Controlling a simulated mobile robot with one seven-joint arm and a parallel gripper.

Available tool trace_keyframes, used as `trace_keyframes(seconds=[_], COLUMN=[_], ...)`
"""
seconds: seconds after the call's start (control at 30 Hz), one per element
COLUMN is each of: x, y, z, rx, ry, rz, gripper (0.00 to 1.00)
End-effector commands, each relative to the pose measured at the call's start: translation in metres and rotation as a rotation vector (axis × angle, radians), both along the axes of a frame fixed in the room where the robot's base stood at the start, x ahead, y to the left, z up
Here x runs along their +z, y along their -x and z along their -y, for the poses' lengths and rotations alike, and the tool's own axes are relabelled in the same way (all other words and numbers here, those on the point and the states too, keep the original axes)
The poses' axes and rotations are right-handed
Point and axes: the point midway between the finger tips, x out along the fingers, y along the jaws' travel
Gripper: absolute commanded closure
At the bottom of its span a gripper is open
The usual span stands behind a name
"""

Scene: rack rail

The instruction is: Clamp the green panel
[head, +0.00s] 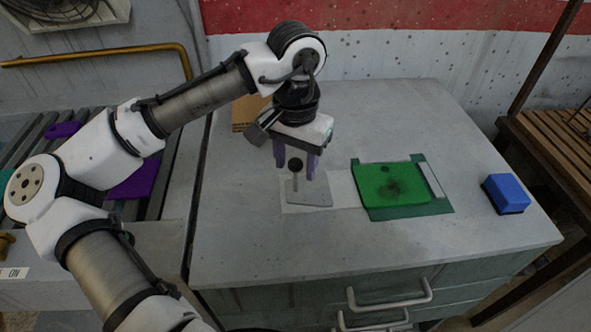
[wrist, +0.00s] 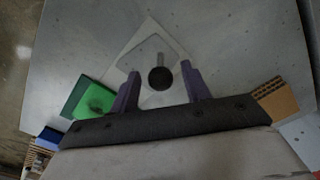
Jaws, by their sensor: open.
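The green panel (head: 393,184) lies flat on a darker green base (head: 438,208) on the grey cabinet top, right of my gripper, with a grey strip (head: 431,178) at its right side. It also shows at the left in the wrist view (wrist: 97,98). A grey plate (head: 312,195) with an upright rod and a black ball knob (head: 296,165) stands left of the panel. My gripper (head: 297,168) points down over this knob, its purple fingers open. In the wrist view the knob (wrist: 160,79) appears between the fingers; whether they touch it cannot be told.
A blue block (head: 507,192) sits near the cabinet's right edge. A cardboard piece (head: 249,113) lies behind my gripper. Purple panels (head: 136,180) rest on a roller conveyor at the left. A wooden slatted bench (head: 550,150) stands at the right. The cabinet's front top is clear.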

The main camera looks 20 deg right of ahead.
Motion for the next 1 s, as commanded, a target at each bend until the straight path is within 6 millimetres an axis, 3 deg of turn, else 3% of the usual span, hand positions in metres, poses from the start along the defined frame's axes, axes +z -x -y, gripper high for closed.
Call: trace_keyframes(seconds=[0.2,0.57,0.93,1.0], x=[-0.026,-0.032,-0.032,-0.032], y=[0.000,0.000,0.000,0.000], z=[0.000,0.000,0.000,0.000], rx=[0.000,-0.001,-0.001,-0.001], ry=[0.000,0.001,0.001,0.001], rz=[-0.001,0.000,0.000,0.000], gripper=[0.53,0.53,0.99,1.00])
